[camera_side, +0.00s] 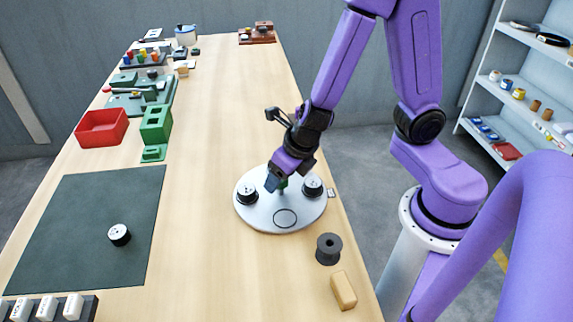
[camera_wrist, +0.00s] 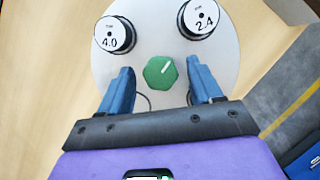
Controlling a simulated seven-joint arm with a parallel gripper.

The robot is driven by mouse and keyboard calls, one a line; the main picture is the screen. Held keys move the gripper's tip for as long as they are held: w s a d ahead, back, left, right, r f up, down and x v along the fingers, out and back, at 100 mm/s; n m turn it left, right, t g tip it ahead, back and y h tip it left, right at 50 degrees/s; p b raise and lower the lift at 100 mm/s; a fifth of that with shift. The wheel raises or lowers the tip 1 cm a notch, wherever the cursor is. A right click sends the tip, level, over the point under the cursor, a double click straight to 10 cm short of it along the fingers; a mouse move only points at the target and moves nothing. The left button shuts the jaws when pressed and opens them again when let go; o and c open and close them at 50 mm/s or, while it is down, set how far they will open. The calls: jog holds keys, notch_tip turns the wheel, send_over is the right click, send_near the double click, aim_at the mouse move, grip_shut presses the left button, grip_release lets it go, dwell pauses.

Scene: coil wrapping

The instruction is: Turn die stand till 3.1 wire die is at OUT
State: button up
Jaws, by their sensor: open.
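The die stand (camera_side: 265,222) is a pale round turntable near the table's right edge. It carries a die marked 4.0 (camera_wrist: 115,35) and a die marked 2.4 (camera_wrist: 199,19); an empty ring outline (camera_side: 285,217) is on its near side. A green faceted knob (camera_wrist: 160,72) with a white line sits at its centre. My gripper (camera_wrist: 160,67) is open, its blue fingers on either side of the knob, with visible gaps. In the side view my gripper (camera_side: 276,182) hides most of the knob. Another black-and-white die (camera_side: 119,234) lies on the dark mat; its label is unreadable.
A small tag (camera_side: 331,193) is by the stand's right edge, its text unreadable. A dark spool (camera_side: 328,249) and a wooden block (camera_side: 343,290) stand in front of the stand. A red tray (camera_side: 102,127) and green fixture (camera_side: 155,128) are left. The middle table is clear.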

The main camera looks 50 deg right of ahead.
jog(key=shift+r, duration=0.1)
jog(key=shift+s+r, duration=0.15)
jog(key=shift+r, duration=0.55)
jog(key=v, duration=1.5)
jog(key=shift+s+r, duration=0.3)
jog(key=shift+s, duration=0.05)
jog(key=s+d+f+m+g, duration=0.1)
jog(key=s+m, duration=0.4)
jog(key=m, duration=0.6)
jog(key=s+d+f+m+g, duration=0.2)
jog(key=s+f+m+g, duration=0.1)
jog(key=m, duration=0.9)
jog(key=shift+s+f, duration=0.8)
jog(key=shift+s, duration=0.2)
